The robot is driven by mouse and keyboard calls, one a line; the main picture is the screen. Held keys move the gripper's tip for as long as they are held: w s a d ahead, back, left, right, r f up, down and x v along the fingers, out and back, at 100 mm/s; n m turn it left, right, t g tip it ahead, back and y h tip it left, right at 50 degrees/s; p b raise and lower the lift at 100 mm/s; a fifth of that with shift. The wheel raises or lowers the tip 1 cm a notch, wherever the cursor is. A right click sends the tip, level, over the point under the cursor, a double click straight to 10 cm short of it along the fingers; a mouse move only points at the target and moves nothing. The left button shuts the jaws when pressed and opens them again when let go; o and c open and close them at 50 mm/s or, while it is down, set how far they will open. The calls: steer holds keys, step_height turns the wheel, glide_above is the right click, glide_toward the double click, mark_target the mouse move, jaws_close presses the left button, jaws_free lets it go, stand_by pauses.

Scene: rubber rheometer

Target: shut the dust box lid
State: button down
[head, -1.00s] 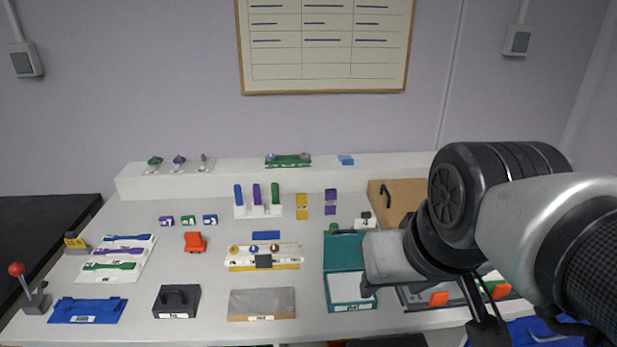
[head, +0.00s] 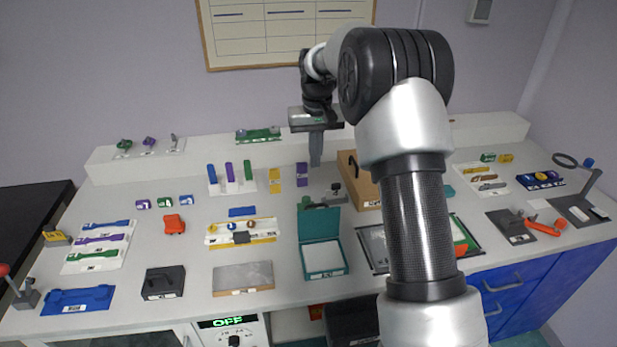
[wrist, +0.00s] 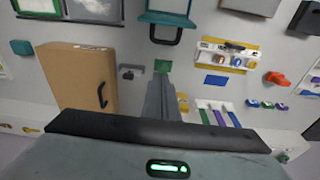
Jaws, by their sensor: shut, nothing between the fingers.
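The teal dust box (head: 324,274) stands near the front of the table, right of the middle, with a white inside showing. Its teal lid (head: 320,226) is open and tilted up at the box's back side. In the wrist view the lid (wrist: 168,19) is at the top edge, with a dark handle (wrist: 166,40) at its edge, and the box is mostly cut off. My gripper (head: 316,163) is shut and empty, pointing down above the back of the table, behind the lid and apart from it. Its fingers (wrist: 160,84) also show shut in the wrist view.
A brown box (head: 366,188) with a black handle stands behind and right of the dust box. A small grey fixture (head: 336,196) and a green block (wrist: 161,66) lie behind the lid. A black-framed tray (head: 373,256) stands to the right. A grey plate (head: 243,279) lies left.

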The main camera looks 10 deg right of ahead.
mark_target(317, 219)
step_height(317, 219, down, 12)
steer(key=s+p, duration=0.1)
steer(key=p, duration=0.1)
stand_by(0.6)
steer(key=shift+d+f+b, duration=0.1)
steer(key=shift+f+b, duration=0.05)
steer(key=shift+b, duration=0.25)
